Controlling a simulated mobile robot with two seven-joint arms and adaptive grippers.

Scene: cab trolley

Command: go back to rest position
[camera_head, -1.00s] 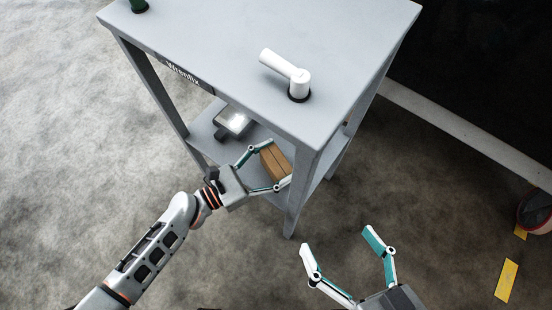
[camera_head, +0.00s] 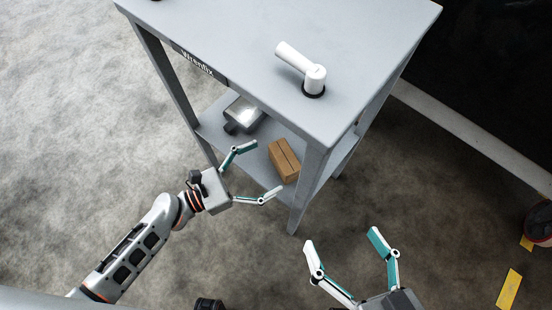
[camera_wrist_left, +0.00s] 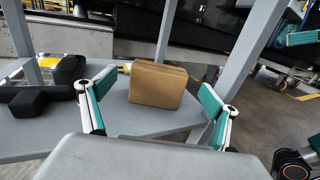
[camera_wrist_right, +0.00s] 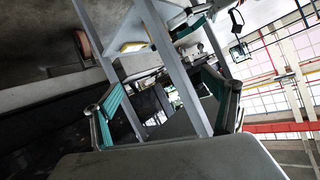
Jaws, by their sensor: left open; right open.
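My left gripper (camera_head: 260,172) is open and empty at the left front side of the grey trolley (camera_head: 221,132). A brown box (camera_head: 284,160) stands on the trolley's lower shelf, just beyond the left fingertips and apart from them. In the left wrist view the box (camera_wrist_left: 158,85) stands between and beyond the open fingers. My right gripper (camera_head: 341,238) is open and empty over the floor, in front of the trolley's right side. In the right wrist view its fingers (camera_wrist_right: 168,95) are spread, with trolley legs beyond them.
A white cylindrical device (camera_head: 314,78) stands on the trolley top. A grey and black device (camera_head: 243,114) lies on the lower shelf, left of the box. A trolley leg (camera_head: 308,185) is close to the right of the left gripper. Yellow floor marks (camera_head: 508,289) lie at right.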

